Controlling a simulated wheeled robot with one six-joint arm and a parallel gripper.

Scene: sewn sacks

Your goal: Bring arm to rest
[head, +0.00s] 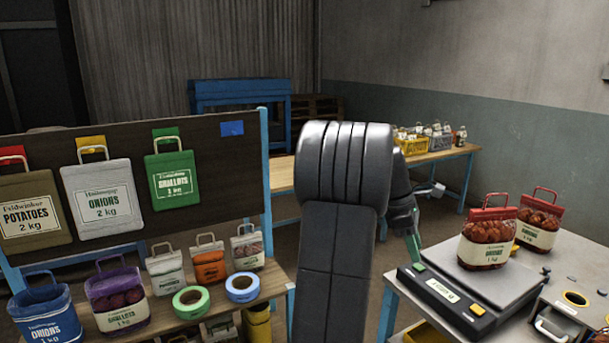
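My arm rises through the middle of the head view, its large grey links hiding much of what is behind. My gripper (414,250) shows only in part, to the right of the arm and beside the scale's left edge. A green part points down there; the fingers are too small and hidden to tell whether they are open. No sack is seen hanging from it. A red-topped net sack of onions (486,243) stands upright on the scale (457,293), apart from my gripper. A similar sack (539,221) stands behind it to the right.
A dark board (215,203) at left holds hanging potato, onion and shallot sacks. Below it, a wooden bench (180,322) bears several small sacks and two tape rolls. The grey table (581,256) is at right. A back bench (458,153) carries crates. Floor shows between them.

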